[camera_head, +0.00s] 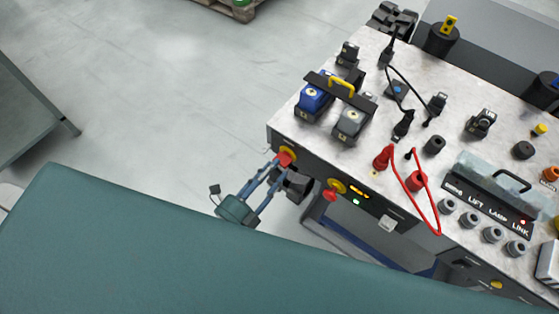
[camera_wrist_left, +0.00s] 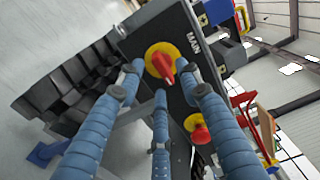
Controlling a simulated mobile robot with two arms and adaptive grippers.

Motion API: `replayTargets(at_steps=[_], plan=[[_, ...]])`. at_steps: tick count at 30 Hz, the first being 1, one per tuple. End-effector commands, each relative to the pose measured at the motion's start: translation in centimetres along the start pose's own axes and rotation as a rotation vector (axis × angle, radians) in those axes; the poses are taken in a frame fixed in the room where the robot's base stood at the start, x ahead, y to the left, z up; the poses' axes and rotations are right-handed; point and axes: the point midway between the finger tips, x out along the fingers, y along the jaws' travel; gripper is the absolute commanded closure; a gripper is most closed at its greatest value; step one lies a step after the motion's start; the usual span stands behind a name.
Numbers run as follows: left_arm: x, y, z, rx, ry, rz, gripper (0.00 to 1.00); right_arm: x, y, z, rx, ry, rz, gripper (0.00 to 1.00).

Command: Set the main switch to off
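The main switch (camera_head: 287,155) is a red handle on a round yellow plate, on the left end of the dark front panel. In the left wrist view the main switch (camera_wrist_left: 163,66) sits beside the label MAIN (camera_wrist_left: 194,42), its red handle pointing toward the fingers. My left gripper (camera_head: 281,166) is at the switch. In the left wrist view its blue fingers (camera_wrist_left: 163,88) are spread around the handle, with gaps visible; contact cannot be told. I cannot tell which setting the handle marks. My right gripper is in neither view.
A second red knob on yellow (camera_head: 333,190) sits right of the main switch on the panel, near a small green light (camera_head: 356,202). The carrier top (camera_head: 372,55) holds plugs, red and black cables and a yellow-handled block (camera_head: 343,86).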

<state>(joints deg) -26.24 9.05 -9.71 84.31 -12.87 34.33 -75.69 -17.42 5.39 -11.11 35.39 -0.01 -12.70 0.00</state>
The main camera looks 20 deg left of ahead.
Motion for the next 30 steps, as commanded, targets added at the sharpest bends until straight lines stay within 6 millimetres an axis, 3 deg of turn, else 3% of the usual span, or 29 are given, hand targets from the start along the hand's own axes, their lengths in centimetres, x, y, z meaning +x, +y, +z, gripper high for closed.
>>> replayTargets(at_steps=[6,17,18,23,30], plan=[[2.9,0.0,0.0,-0.002,0.000,0.000,0.65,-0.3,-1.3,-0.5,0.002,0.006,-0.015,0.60],[3.5,0.1,-0.1,-0.003,0.000,0.002,0.65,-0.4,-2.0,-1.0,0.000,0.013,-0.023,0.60],[3.5,0.1,-0.1,-0.003,0.000,0.001,0.67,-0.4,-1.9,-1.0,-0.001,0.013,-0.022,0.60],[3.5,0.1,0.0,-0.003,0.000,0.001,0.98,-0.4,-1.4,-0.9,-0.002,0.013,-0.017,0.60],[3.5,0.1,0.0,-0.007,0.000,0.002,1.00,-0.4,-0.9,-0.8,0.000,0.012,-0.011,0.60]])
